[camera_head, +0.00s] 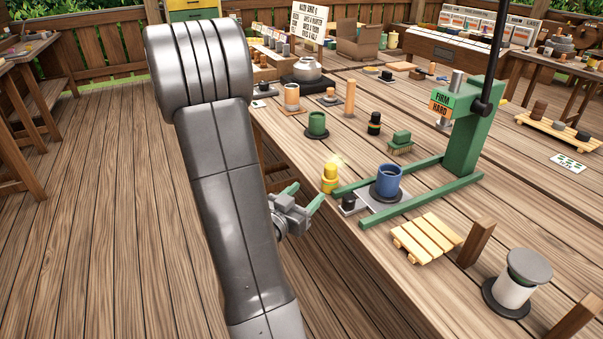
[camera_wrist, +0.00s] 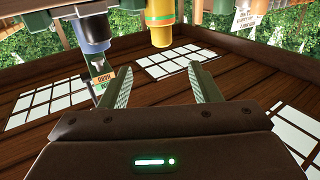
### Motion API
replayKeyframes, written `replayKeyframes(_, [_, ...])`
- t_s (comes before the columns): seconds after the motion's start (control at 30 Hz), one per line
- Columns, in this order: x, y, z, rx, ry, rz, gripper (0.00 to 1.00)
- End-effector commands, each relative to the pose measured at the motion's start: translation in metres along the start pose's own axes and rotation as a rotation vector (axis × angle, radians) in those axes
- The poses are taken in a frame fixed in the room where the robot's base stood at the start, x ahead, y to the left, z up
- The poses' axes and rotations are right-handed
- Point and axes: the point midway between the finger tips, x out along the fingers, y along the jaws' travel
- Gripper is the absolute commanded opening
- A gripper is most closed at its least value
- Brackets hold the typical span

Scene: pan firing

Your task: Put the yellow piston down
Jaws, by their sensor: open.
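The yellow piston (camera_head: 329,181) stands upright on the table near its edge, left of the green press. In the wrist view the yellow piston (camera_wrist: 160,18) shows at the top, apart from the fingers, and the picture looks upside down. My gripper (camera_head: 306,197) is open and empty at the table's edge, just short of the yellow piston. In the wrist view my gripper (camera_wrist: 158,70) has its two green fingers spread, with nothing between them.
The green press (camera_head: 470,140) holds a blue cup (camera_head: 387,182) between its base rails, with a small black piece (camera_head: 348,202) beside it. A green cup (camera_head: 317,124) stands behind the yellow piston. A yellow slatted rack (camera_head: 427,238) lies to the right, in front of the press.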

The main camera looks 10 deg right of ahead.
Motion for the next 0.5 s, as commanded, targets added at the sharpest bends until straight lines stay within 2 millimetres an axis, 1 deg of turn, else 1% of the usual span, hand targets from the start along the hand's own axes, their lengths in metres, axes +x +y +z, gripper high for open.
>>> replayKeyframes(0.07, [0.005,0.007,0.0,0.0,-0.001,0.015,0.57])
replayKeyframes(0.17, [0.014,0.007,0.001,0.002,-0.001,0.018,0.57])
replayKeyframes(0.5, [0.072,0.007,0.001,0.002,-0.001,0.017,0.57])
